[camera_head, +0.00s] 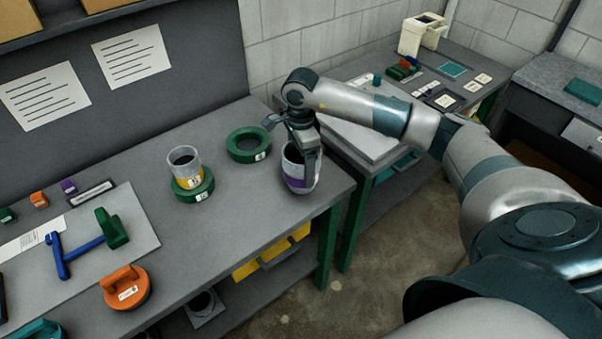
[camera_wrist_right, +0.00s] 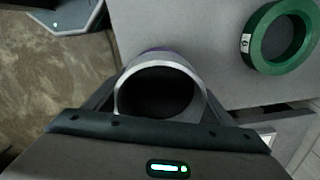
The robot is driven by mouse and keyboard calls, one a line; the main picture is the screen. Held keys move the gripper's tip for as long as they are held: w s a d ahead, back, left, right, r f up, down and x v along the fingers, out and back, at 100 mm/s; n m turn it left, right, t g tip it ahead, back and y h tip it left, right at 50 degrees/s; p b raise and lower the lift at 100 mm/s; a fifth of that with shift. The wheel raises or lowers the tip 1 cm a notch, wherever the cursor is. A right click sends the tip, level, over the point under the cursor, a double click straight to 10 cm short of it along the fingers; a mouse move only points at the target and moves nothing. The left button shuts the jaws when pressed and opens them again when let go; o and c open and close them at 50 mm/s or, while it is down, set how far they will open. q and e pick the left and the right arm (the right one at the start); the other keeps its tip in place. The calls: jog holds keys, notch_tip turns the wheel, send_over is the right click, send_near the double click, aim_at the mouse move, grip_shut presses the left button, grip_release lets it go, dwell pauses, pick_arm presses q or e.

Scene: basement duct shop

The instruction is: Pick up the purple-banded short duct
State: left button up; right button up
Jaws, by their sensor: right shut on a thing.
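The purple-banded short duct (camera_head: 297,183) is a short grey tube with a purple band, upright at the right end of the workbench. In the right wrist view its round open rim (camera_wrist_right: 160,72) faces the camera, with a trace of purple at the far edge. My right gripper (camera_head: 305,150) comes down over it from above and is shut on it. The duct looks tilted slightly in the head view. I cannot tell whether its base touches the bench. My left gripper is not in view.
A green ring (camera_head: 248,145) lies empty left of the duct; it also shows in the right wrist view (camera_wrist_right: 249,57). A yellow-banded duct (camera_head: 186,161) stands in another green ring (camera_head: 193,190). Orange, blue and green tools lie further left. The bench's right edge is close to the duct.

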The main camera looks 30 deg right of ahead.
jog(key=s+d+r+b, duration=0.5)
jog(key=s+d+r, duration=0.2)
jog(key=s+r, duration=0.1)
jog(key=shift+s+d, duration=0.15)
jog(key=shift+s, duration=0.4)
